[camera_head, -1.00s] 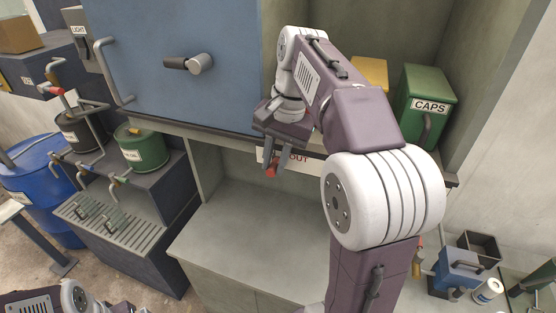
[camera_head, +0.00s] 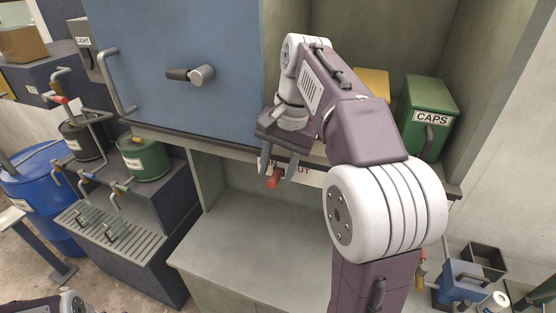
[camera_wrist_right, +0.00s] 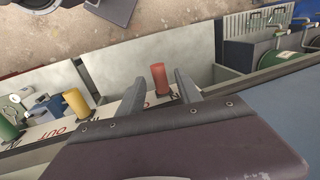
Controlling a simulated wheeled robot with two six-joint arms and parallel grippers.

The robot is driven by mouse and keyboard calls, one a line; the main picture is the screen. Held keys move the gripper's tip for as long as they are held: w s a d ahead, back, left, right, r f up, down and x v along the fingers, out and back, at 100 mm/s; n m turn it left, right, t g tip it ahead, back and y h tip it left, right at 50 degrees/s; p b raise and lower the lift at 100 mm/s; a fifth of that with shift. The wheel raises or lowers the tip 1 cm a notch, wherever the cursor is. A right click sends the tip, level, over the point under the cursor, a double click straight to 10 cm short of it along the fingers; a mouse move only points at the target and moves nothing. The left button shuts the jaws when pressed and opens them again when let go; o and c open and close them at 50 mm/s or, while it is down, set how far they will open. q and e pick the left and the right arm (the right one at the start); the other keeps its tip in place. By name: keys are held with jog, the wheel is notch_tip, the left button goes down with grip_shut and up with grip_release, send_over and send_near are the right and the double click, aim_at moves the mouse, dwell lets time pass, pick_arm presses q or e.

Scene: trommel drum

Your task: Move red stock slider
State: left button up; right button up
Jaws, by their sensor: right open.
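The red slider knob (camera_head: 274,179) sticks out from a labelled white strip (camera_head: 308,174) along the front edge of the shelf. In the right wrist view the red knob (camera_wrist_right: 159,78) stands upright in the gap between my right gripper's fingers. My right gripper (camera_head: 278,171) is open, its fingers on either side of the knob. The right wrist view shows the open fingers (camera_wrist_right: 158,88) too, with visible gaps beside the knob. Part of the strip's lettering is hidden; "OUT" shows. My left gripper is out of view.
A yellow knob (camera_wrist_right: 76,103) and a green knob (camera_wrist_right: 8,128) stand farther along the strip. A blue cabinet door (camera_head: 180,70) is close left of my gripper. A green CAPS box (camera_head: 426,115) sits on the shelf. The bay below the shelf is clear.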

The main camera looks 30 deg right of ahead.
jog(key=a+p+v, duration=0.1)
jog(key=v, duration=0.7)
jog(key=shift+d+p, duration=0.3)
jog(key=shift+d, duration=0.05)
jog(key=shift+w+a+r, duration=0.1)
jog(key=shift+w, duration=0.05)
